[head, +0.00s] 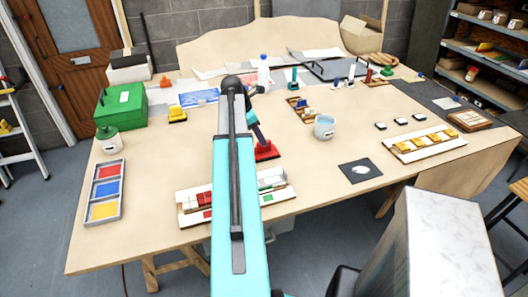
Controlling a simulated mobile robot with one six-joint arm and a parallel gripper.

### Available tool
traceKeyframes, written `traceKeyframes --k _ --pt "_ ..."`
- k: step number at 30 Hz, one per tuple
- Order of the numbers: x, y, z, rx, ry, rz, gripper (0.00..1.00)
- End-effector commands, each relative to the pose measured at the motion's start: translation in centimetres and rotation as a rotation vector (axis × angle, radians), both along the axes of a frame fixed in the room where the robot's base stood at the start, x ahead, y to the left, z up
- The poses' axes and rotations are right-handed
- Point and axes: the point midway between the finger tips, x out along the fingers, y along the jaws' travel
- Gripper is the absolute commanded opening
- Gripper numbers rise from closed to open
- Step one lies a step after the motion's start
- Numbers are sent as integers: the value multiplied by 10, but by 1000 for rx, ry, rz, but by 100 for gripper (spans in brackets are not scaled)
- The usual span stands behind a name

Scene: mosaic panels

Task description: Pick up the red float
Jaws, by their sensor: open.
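The red float (268,152) lies on the wooden table (335,190) just right of my arm, near the middle. It is a flat red plate, and its left part is close to my arm's edge. My gripper (259,139) is small and dark in this view, pointing down at the float from above. It is open. The fingertips are too small to tell whether they touch the float or straddle its handle. My arm hides part of the table left of the float.
A yellow float (177,115) stands left of my arm, near a green box (121,107). A light-blue bucket (324,128) stands right of the red float. Tile trays (276,202) lie in front. A dark square mat (361,172) lies at right. Bare table surrounds the mat.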

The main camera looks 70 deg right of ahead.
Motion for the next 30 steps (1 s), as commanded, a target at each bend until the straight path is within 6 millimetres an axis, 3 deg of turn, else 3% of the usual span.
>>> traceKeyframes --k 15,30 --pt "-16 -9 -36 0 0 -1 41" --pt "-17 -10 -39 -1 0 -2 41"
